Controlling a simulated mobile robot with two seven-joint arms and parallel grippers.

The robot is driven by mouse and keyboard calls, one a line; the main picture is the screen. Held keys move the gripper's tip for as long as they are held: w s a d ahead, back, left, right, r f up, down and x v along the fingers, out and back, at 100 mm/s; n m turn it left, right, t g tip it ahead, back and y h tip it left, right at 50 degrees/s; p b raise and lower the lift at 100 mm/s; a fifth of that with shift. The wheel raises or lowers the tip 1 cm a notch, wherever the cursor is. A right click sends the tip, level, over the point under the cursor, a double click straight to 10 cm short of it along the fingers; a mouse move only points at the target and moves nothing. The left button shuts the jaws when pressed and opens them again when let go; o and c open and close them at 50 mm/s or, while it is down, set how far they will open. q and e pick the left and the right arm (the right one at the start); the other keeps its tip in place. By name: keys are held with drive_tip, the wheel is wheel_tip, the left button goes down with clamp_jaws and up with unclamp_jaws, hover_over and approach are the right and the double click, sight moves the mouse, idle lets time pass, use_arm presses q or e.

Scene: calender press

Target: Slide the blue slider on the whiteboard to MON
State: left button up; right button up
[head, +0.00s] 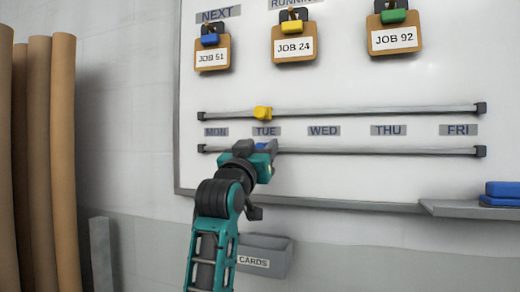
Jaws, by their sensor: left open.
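The whiteboard (350,70) carries two horizontal rails with the day labels between them. The blue slider (262,146) is on the lower rail (380,152), just below the TUE label (266,131), and is mostly hidden by my gripper. The MON label (216,132) is to its left, near the rail's left end. My left gripper (263,151) is open at the blue slider; whether its fingers touch the slider cannot be seen. My right gripper is not in view.
A yellow slider (263,113) sits on the upper rail (370,110) above TUE. Job clipboards hang higher up. A grey CARDS box (264,258) is below the board. A ledge (465,209) with blue blocks (501,193) is at right. Brown rolls (64,160) stand at left.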

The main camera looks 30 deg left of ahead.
use_arm(q)
drive_tip(key=shift+w, duration=0.1)
drive_tip(key=shift+c, duration=0.2)
clamp_jaws()
idle(0.4)
